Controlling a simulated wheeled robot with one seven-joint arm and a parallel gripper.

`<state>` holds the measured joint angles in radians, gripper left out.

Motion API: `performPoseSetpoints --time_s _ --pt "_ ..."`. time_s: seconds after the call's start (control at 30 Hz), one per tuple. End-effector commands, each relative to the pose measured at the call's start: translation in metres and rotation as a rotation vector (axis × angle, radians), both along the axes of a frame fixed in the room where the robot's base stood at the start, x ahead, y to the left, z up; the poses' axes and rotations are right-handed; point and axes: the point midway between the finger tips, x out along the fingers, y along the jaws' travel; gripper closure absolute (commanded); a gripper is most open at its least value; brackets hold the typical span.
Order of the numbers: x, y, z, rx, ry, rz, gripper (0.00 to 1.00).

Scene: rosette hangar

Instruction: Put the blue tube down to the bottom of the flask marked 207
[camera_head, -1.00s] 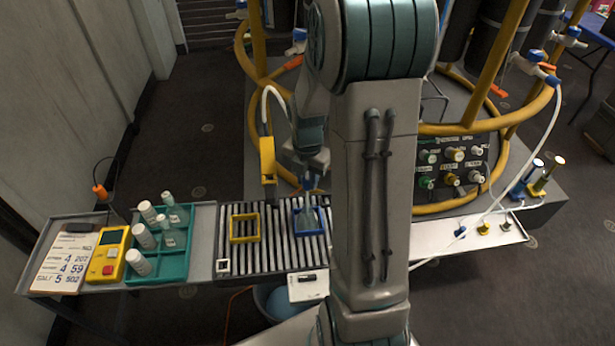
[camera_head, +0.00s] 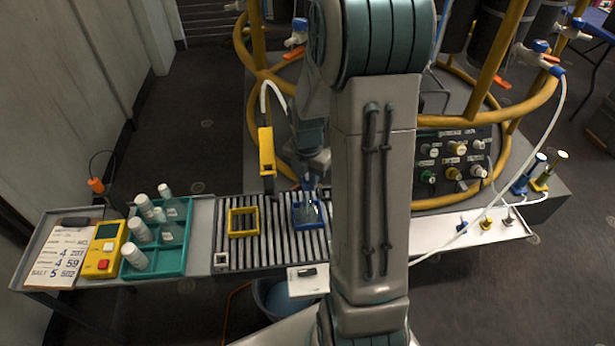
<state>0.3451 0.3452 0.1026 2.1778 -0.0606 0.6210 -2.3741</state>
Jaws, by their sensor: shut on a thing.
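A clear flask (camera_head: 310,214) stands in a blue square frame (camera_head: 297,225) on the roller rack; no number can be read on it. My gripper (camera_head: 309,184) is just above and behind this frame, small and partly covered by my arm. It is shut, with a small blue piece at its fingers that appears to be the blue tube. The tube's lower end cannot be made out, nor whether it is inside the flask. Several white-capped bottles (camera_head: 142,231) stand in a teal rack (camera_head: 172,262) at the left.
A yellow frame (camera_head: 232,229) sits empty left of the blue one. A yellow holder (camera_head: 266,151) with a white hose rises behind the rack. A yellow meter (camera_head: 105,250) and a clipboard (camera_head: 62,256) lie at the far left. Yellow rails and a valve panel (camera_head: 455,160) stand right.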

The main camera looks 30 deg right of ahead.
Motion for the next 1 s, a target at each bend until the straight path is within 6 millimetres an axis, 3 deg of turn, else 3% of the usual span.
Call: performPoseSetpoints --time_s 0.97,1.0 --pt "0.0 0.001 -0.014 0.0 0.0 0.0 0.95" --pt "0.0 0.001 -0.014 0.0 0.0 0.0 0.74"
